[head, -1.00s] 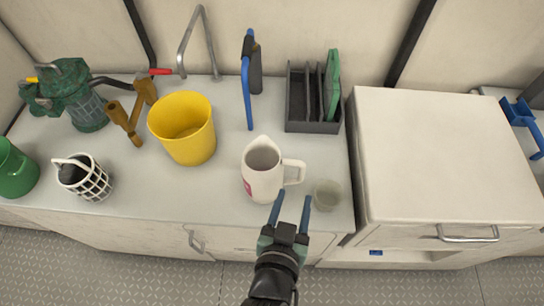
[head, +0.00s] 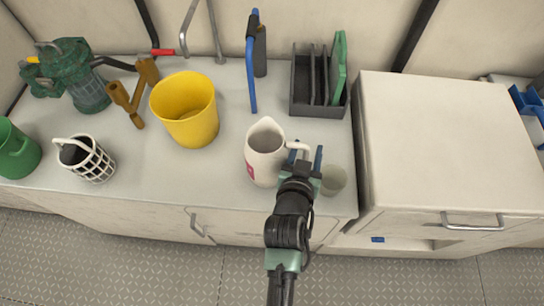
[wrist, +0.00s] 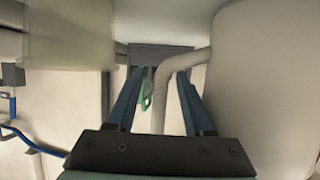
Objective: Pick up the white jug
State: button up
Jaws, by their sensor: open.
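The white jug (head: 262,165) stands upright on the light counter, its spout at the back and a red mark low on its front left. Its handle (head: 300,146) points right. My gripper (head: 305,157) is open at the handle, just right of the jug body. In the wrist view the jug body (wrist: 265,90) fills the right side. The handle (wrist: 197,58) curves down between the two blue fingers of my gripper (wrist: 160,72), with gaps visible beside it. Contact with the fingers cannot be made out.
A translucent cup (head: 334,180) stands close to the right of my gripper. A yellow bucket (head: 187,115) is left of the jug. A dark rack (head: 318,108) with a green board stands behind. A raised white cabinet (head: 440,145) borders the counter on the right.

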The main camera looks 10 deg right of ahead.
jog(key=shift+w+d, duration=0.1)
jog(key=shift+w, duration=0.1)
grip_shut()
dwell(1.3)
